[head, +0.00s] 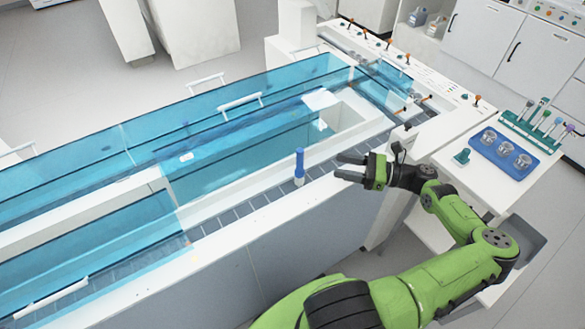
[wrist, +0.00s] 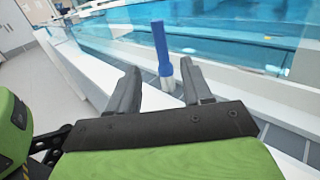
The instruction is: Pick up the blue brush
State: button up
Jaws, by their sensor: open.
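The blue brush (head: 299,164) stands upright on the front ledge of the track, with a blue upper part and a white lower part. My gripper (head: 341,167) is just to its right in the head view, level, with its fingers pointing left toward the brush. In the wrist view the brush (wrist: 161,48) stands beyond the fingertips, a little right of the middle between them. My gripper (wrist: 160,78) is open and empty, and the brush is not between its fingers.
Transparent blue panels (head: 235,130) with white handles rise behind the ledge. A side table at right holds a blue tray (head: 502,155) with several metal cups and a green rack (head: 532,130) with several tools. The ledge left of the brush is clear.

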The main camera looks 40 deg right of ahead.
aim_at(300, 159)
jog(key=b+x, duration=0.3)
jog(key=x, duration=0.9)
jog(key=shift+w+a+f, duration=0.15)
jog(key=shift+w+a, duration=0.05)
jog(key=shift+w, duration=0.15)
grip_shut()
